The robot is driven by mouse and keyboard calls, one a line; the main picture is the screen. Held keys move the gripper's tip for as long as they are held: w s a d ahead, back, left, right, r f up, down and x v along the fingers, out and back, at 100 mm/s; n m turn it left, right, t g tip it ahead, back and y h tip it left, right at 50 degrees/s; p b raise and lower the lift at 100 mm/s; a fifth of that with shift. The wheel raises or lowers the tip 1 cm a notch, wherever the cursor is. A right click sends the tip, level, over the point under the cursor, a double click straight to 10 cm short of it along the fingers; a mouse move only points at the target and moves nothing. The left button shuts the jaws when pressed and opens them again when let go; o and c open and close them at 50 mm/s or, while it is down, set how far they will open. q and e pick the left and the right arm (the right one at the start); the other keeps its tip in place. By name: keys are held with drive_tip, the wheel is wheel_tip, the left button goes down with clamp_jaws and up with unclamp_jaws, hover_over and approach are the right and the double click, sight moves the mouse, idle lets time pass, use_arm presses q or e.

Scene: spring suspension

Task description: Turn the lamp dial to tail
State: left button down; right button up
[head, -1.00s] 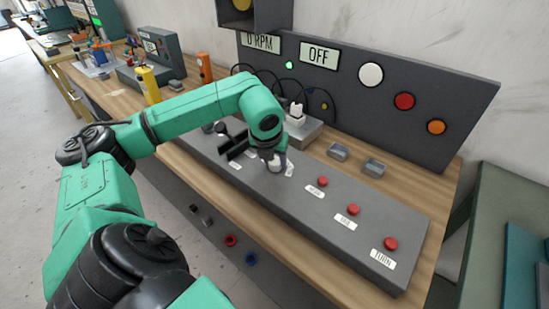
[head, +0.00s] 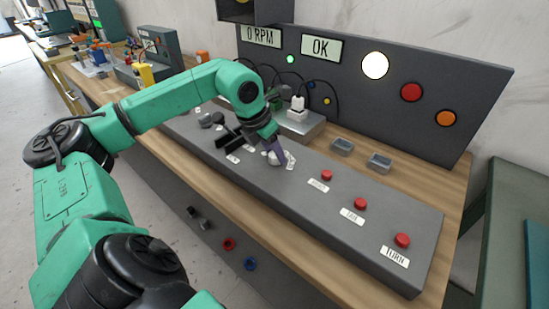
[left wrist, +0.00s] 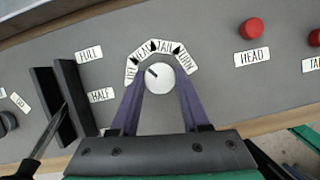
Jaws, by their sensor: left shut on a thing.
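The lamp dial (left wrist: 160,78) is a round white knob on the grey sloping console. It shows in the left wrist view, ringed by small white labels, among them one reading TAIL (left wrist: 163,47) and one reading TURN (left wrist: 184,62). The dial's dark pointer mark aims up and left, left of TAIL. My left gripper (left wrist: 158,88) is shut on the dial, with a purple finger on each side. In the head view the left gripper (head: 273,152) partly hides the dial. A display (head: 321,48) reads OK, and the white lamp (head: 375,66) glows. My right gripper is not in view.
Red buttons with labels, one reading HEAD (left wrist: 252,28), stand right of the dial. A black lever (left wrist: 68,100) with FULL and HALF labels stands close on its left. The back panel (head: 480,85) also holds red and orange lamps.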

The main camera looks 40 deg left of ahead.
use_arm(q)
drive_tip(key=m+h, duration=0.1)
drive_tip(key=m, duration=0.2)
drive_tip(key=shift+a+r, duration=0.1)
drive_tip(key=shift+r+m+g+h, duration=0.1)
drive_tip(key=shift+m+g+h, duration=0.25)
drive_tip(key=shift+m, duration=0.45)
drive_tip(key=m+p, duration=0.1)
drive_tip(key=m+g+h+p, duration=0.1)
drive_tip(key=m+p, duration=0.1)
drive_tip(key=shift+w+a+r+m, duration=0.1)
drive_tip(key=shift+w+r+m, duration=0.05)
drive_tip(key=shift+m, duration=0.15)
drive_tip(key=shift+m+g+h+p, duration=0.25)
drive_tip(key=shift+m+h+p, duration=0.1)
drive_tip(key=shift+m+p, duration=0.8)
drive_tip(key=shift+w+f+m+p, duration=0.1)
drive_tip(key=shift+f+m+p, duration=0.1)
drive_tip(key=shift+m+p, duration=0.35)
drive_tip(key=shift+a+g, duration=0.1)
drive_tip(key=shift+g, duration=0.2)
drive_tip(key=shift+c, duration=1.9)
unclamp_jaws()
drive_tip(key=shift+f, duration=0.1)
